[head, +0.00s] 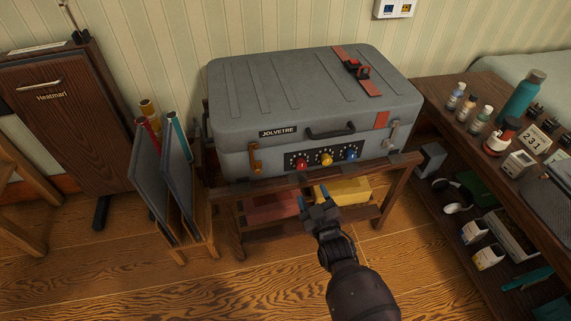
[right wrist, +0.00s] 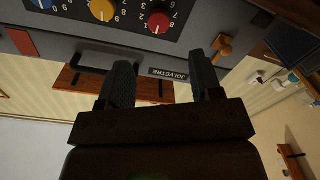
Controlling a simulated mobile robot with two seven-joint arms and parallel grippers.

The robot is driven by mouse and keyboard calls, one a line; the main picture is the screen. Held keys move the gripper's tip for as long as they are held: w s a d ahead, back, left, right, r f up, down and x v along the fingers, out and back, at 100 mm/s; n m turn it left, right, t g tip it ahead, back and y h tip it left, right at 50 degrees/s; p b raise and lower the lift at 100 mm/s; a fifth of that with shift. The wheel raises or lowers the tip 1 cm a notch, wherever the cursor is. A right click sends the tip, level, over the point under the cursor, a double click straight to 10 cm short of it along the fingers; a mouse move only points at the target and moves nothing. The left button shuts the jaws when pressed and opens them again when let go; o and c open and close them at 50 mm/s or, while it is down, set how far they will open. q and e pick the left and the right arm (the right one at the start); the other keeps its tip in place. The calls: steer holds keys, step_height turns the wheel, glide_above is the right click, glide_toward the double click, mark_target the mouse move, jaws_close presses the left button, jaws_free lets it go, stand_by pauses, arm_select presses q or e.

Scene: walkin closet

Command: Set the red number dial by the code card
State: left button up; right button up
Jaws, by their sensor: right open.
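The red number dial (head: 302,164) is the leftmost of three dials on the front of a grey suitcase, beside the yellow dial (head: 327,159) and the blue dial (head: 351,155). The right wrist view shows the red dial (right wrist: 159,20) upside down with white digits around it; its setting is too unclear to read. A small white card (head: 537,139) printed 231 stands on the right-hand bench. My right gripper (head: 316,200) is open and empty, in front of and below the dials, apart from them. Its fingers (right wrist: 163,78) show spread. My left gripper is out of view.
The grey suitcase (head: 260,100) lies on a wooden rack (head: 400,163) with an orange latch (head: 255,157) left of the dials. Bottles and a teal flask (head: 520,98) stand on the right bench. A folder holder (head: 165,190) stands at left. The floor in front is clear.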

mark_target(302, 167)
steer(key=b+x, duration=0.1)
steer(key=x, duration=0.3)
steer(key=b+x, duration=0.2)
steer(key=x, duration=0.2)
steer(key=shift+w+f, duration=0.25)
steer(key=shift+w, duration=0.1)
steer(key=shift+w+a+r, duration=0.1)
steer(key=shift+w+a, duration=0.1)
steer(key=shift+w, duration=0.4)
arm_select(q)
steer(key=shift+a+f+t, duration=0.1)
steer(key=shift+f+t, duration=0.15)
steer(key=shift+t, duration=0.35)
arm_select(e)
steer(key=shift+w+a+r, duration=0.15)
steer(key=shift+w, duration=0.2)
steer(key=c, duration=0.9)
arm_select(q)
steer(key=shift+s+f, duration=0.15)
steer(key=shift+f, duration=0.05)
